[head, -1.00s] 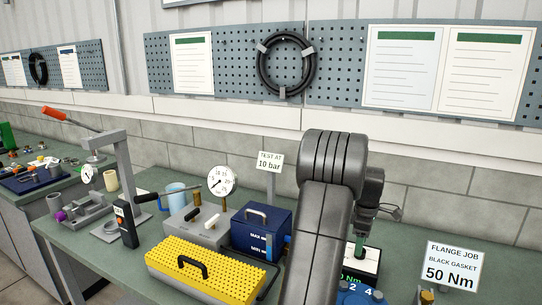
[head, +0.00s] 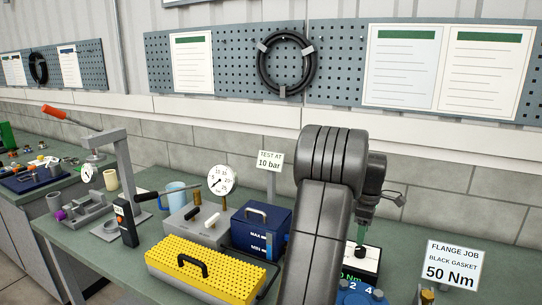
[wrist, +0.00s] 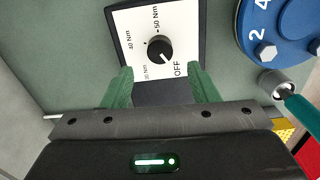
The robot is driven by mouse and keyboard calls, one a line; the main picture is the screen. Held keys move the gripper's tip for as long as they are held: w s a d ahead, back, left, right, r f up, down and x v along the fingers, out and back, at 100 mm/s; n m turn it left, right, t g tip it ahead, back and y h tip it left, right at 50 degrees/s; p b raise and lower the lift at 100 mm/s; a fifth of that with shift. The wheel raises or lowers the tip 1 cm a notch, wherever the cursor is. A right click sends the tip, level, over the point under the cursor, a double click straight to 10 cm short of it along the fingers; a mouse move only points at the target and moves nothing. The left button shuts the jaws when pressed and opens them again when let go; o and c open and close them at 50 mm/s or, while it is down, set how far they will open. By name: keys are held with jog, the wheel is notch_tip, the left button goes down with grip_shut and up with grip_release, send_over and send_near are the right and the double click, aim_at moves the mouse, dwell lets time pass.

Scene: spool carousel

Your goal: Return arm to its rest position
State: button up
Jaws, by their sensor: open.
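My gripper (wrist: 162,88) is open in the wrist view, with its two green fingers apart and nothing between them. Beyond the fingers is a white dial panel with a black knob (wrist: 160,50) and marks for 30, 40 and 50 Nm and OFF. In the head view my arm stands over the right part of the bench, and the gripper (head: 361,245) points down above the dial box (head: 368,262). My arm hides part of that box.
A blue numbered flange (head: 362,293) is close beside the dial box. Left of my arm stand a dark blue box (head: 262,230), a yellow perforated case (head: 205,270) and a gauge (head: 221,180). A "50 Nm" sign (head: 453,265) stands at right. Bench behind the gripper looks clear.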

aim_at(361, 248)
notch_tip(361, 248, down, 6)
jog(key=shift+r+p, duration=0.25)
jog(key=shift+p, duration=0.1)
jog(key=shift+f, duration=0.15)
jog(key=m, duration=1)
jog(key=shift+d+m, duration=0.1)
jog(key=shift+m, duration=0.3)
jog(key=m, duration=0.5)
jog(key=shift+m, duration=0.3)
jog(key=shift+d+m, duration=0.1)
jog(key=shift+m, duration=2)
